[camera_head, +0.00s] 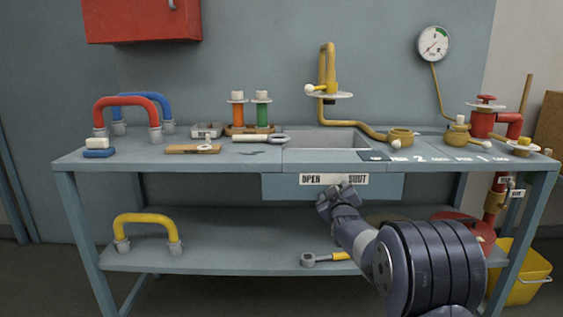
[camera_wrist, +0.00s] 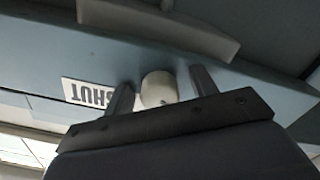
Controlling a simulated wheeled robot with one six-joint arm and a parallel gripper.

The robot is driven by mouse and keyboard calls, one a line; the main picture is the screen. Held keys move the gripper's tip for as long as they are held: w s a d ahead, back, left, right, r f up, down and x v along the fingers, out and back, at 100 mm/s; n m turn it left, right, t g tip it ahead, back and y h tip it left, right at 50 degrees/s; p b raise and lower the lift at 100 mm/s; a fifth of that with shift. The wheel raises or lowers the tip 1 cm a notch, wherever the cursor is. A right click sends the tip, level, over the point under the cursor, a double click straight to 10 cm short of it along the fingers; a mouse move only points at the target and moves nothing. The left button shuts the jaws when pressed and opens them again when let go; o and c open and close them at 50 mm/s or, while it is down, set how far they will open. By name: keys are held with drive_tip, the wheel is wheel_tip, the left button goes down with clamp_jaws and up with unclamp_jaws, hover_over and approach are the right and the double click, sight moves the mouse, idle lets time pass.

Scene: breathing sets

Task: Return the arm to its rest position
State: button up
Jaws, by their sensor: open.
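My arm reaches from the lower right up to the front of the workbench in the head view. My gripper (camera_head: 335,196) is just below the OPEN/SHUT label (camera_head: 333,179) on the bench's front panel (camera_head: 384,188). In the wrist view my gripper (camera_wrist: 162,78) is open, its two fingers apart. A white round knob (camera_wrist: 158,90) shows between the fingers. I cannot tell whether the fingers touch it. The word SHUT (camera_wrist: 90,92) appears upside down left of the fingers.
The bench top (camera_head: 112,169) holds red and blue hoses (camera_head: 128,101), orange and green cylinders (camera_head: 238,113) and a yellow pipe (camera_head: 326,65). A yellow bin (camera_head: 528,278) stands right. Floor to the left looks clear.

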drive_tip(key=s+m+p, duration=0.4)
drive_tip(key=s+m, duration=0.4)
idle(2.5)
drive_tip(key=shift+r, duration=0.1)
